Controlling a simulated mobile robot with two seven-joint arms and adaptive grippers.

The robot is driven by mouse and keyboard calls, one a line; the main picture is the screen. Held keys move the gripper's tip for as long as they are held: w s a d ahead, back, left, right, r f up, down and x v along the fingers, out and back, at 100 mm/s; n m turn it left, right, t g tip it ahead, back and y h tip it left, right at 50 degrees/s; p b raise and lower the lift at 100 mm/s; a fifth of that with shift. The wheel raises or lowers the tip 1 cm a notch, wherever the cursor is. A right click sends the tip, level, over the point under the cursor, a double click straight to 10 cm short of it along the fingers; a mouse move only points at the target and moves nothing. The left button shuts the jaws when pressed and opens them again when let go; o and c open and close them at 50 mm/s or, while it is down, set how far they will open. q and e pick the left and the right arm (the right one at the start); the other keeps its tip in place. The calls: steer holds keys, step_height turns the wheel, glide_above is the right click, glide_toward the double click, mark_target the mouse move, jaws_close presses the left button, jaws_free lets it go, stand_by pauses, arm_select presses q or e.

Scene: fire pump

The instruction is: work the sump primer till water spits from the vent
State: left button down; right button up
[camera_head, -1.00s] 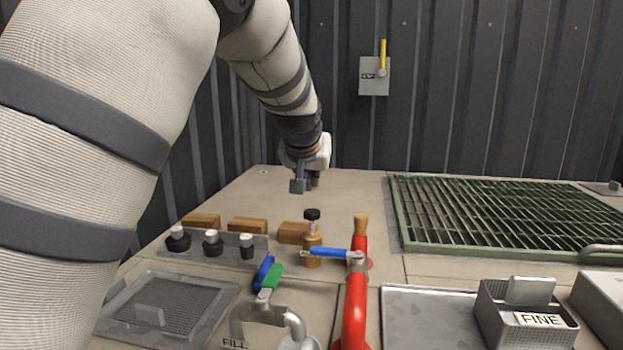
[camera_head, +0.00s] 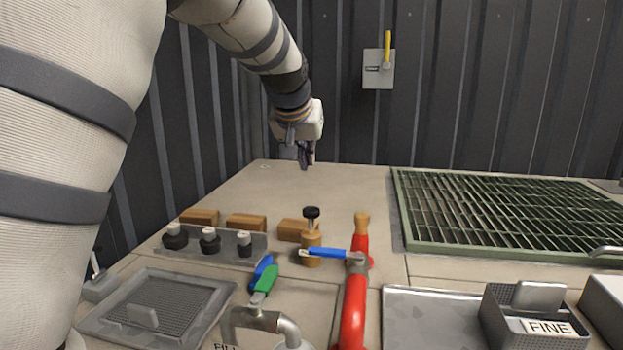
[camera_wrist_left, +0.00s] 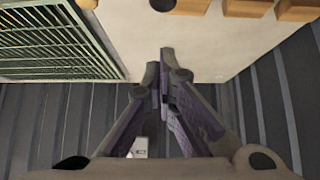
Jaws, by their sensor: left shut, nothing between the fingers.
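A red pipe (camera_head: 354,308) with a wooden-topped red upright (camera_head: 362,236) and a blue lever (camera_head: 330,253) stands at front centre. Beside it is a brass fitting (camera_head: 311,245) with a black knob. Which part is the sump primer or the vent, I cannot tell; no water shows. My left gripper (camera_head: 306,160) is in the air above the bench's far part, beyond these fittings and apart from them. It is shut and empty; its fingers (camera_wrist_left: 164,62) meet in the left wrist view. My right gripper is out of view.
A green grating (camera_head: 505,212) lies at right. Wooden blocks (camera_head: 246,222) and black knobs (camera_head: 209,241) are at left. Blue and green levers (camera_head: 264,278) sit on a grey tap. A box marked FINE (camera_head: 541,318) is at front right. A yellow-levered wall switch (camera_head: 379,68) hangs behind.

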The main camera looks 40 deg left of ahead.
arm_select(q)
steer(key=b, duration=0.1)
glide_above(313, 210)
steer(key=f, duration=0.8)
steer(key=shift+w+a, duration=0.15)
steer(key=shift+w, duration=0.05)
steer(key=shift+s+f, duration=0.15)
steer(key=shift+f, duration=1.25)
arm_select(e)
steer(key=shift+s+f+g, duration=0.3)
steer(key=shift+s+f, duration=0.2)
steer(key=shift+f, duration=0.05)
arm_select(q)
steer(key=shift+f, duration=0.1)
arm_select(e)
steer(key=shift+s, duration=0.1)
